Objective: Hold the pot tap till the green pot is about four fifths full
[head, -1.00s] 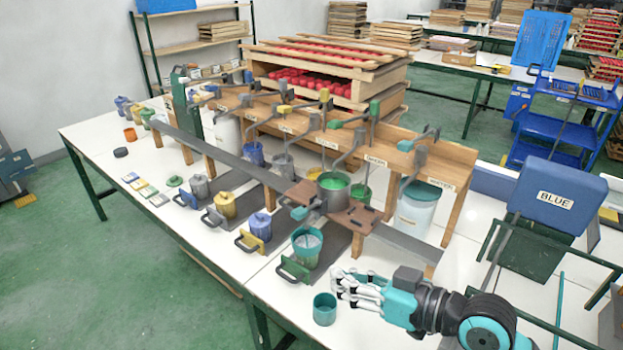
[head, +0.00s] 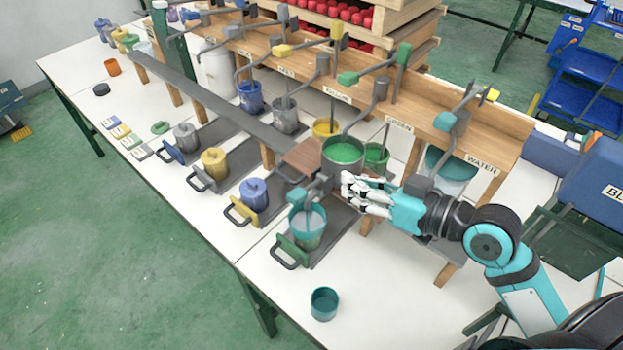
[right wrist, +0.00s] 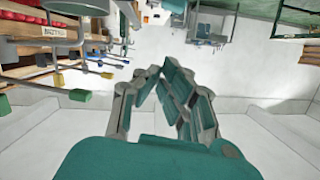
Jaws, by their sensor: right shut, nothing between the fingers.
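The green pot (head: 308,238) stands under the spout on a dark slide with a green handle (head: 292,251). Its inside looks pale blue-grey; I cannot read its fill level. Over it hangs the pot tap (head: 302,194), with a teal end, on the grey mixing vessel (head: 343,166) that holds green paint. My right gripper (head: 346,188) is shut and empty, its fingers close beside the vessel and just right of the tap. I cannot tell whether they touch it. In the right wrist view the fingers (right wrist: 162,85) point ahead together. My left gripper is not in view.
A teal cup (head: 324,304) stands at the table's front edge. A wooden rack (head: 408,118) with several lever taps runs behind. Slides with a blue pot (head: 253,196), a yellow pot (head: 214,163) and a grey pot (head: 186,137) lie left. White table right of the cup is free.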

